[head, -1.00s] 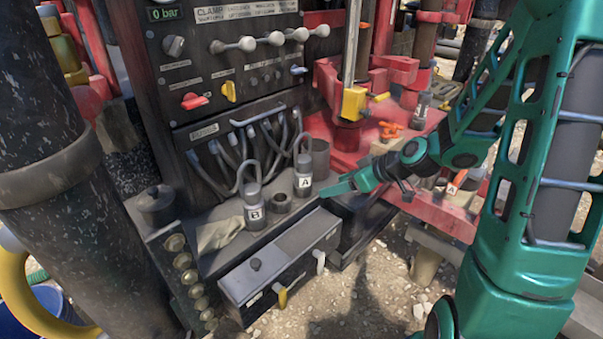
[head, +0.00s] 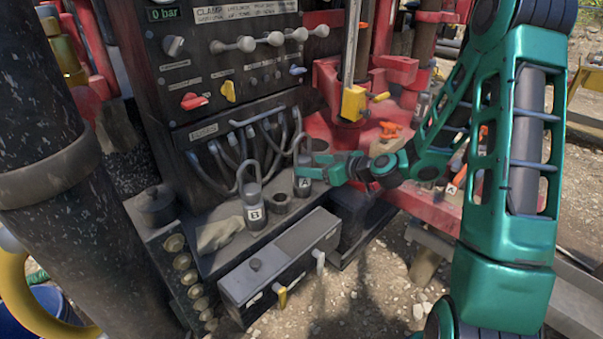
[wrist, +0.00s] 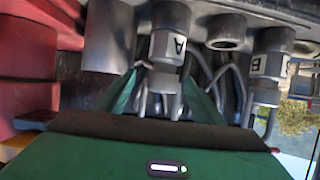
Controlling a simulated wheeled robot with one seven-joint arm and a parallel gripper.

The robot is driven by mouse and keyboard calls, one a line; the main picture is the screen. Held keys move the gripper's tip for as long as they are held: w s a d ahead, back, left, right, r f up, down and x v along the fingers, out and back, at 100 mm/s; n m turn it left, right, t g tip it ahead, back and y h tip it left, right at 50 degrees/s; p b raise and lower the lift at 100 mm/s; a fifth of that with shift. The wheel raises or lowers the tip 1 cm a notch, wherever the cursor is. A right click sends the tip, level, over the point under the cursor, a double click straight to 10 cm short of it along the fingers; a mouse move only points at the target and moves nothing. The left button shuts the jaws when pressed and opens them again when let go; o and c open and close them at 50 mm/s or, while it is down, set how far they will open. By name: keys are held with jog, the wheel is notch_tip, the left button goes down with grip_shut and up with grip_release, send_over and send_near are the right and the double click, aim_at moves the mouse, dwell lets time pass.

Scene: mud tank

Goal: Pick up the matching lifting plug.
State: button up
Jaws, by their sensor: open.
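A grey lifting plug labelled A (head: 303,186) stands upright on the ledge in front of the hose panel, a loop handle on top. It shows upside down in the wrist view (wrist: 170,45). A similar plug labelled B (head: 255,212) stands to its left, and at the right in the wrist view (wrist: 268,65). My gripper (head: 312,170) is at plug A, from the right in the head view. In the wrist view its two green fingers (wrist: 162,80) are open, one on each side of plug A's loop handle. I cannot tell whether they touch it.
An empty round socket (head: 281,202) sits between the plugs. A crumpled cloth (head: 218,232) lies left of plug B. Hoses (head: 240,150) hang close behind. A grey box (head: 280,265) is in front. A white tag marked A (head: 453,190) is on the red deck.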

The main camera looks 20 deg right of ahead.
jog(key=shift+w+a+f, duration=1.15)
jog(key=shift+w, duration=0.1)
jog(key=shift+w+a+f, duration=0.2)
jog(key=shift+w, duration=0.25)
grip_shut()
jog(key=shift+r, duration=0.1)
